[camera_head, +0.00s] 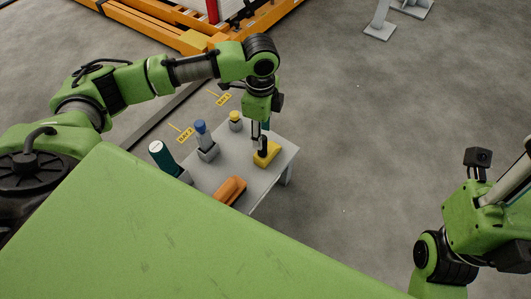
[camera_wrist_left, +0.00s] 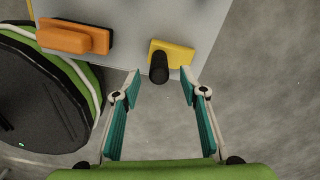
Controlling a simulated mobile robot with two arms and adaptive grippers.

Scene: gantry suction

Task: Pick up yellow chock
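The yellow chock (camera_head: 271,151) lies on the grey table near its right edge, with a black upright handle (camera_head: 263,147) on it. The chock also shows in the left wrist view (camera_wrist_left: 181,54), its black handle (camera_wrist_left: 159,68) pointing towards the camera. My left gripper (camera_head: 261,130) is above the chock, pointing down. In the left wrist view its two teal-padded fingers (camera_wrist_left: 160,86) are spread, with nothing between the tips; the handle is just beyond the gap. Whether a finger touches the handle cannot be told. My right arm is at the right edge; its fingers are not seen.
The grey table (camera_head: 225,180) also bears an orange chock (camera_head: 227,190), a blue-topped item (camera_head: 202,132) in a grey holder and a yellow-topped item (camera_head: 235,119). A dark green cylinder (camera_head: 164,157) stands at its left. Open floor (camera_head: 370,130) lies to the right.

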